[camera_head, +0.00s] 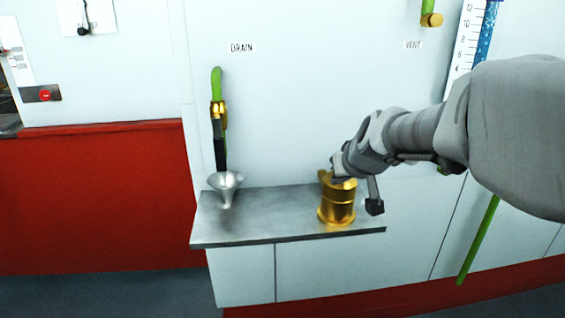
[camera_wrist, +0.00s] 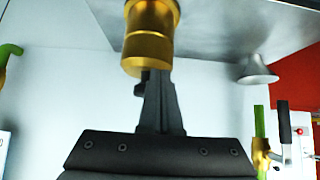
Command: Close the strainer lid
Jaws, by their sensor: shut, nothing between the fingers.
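The gold strainer (camera_head: 337,208) stands upright on the right part of the metal shelf. My gripper (camera_head: 337,172) is at its top from the upper right and covers part of it, so I cannot tell how far the lid is open. In the wrist view, which is upside down, the strainer (camera_wrist: 148,45) hangs from the shelf at the top, its ringed top end towards my gripper (camera_wrist: 156,78). The fingers are shut together with nothing between them, just behind or beside that end. Whether they touch it is not clear.
The metal shelf (camera_head: 268,228) is bare between the strainer and a silver funnel (camera_head: 226,184) at left. A green pipe and a gauge scale (camera_head: 467,35) are at right. The white wall stands close behind.

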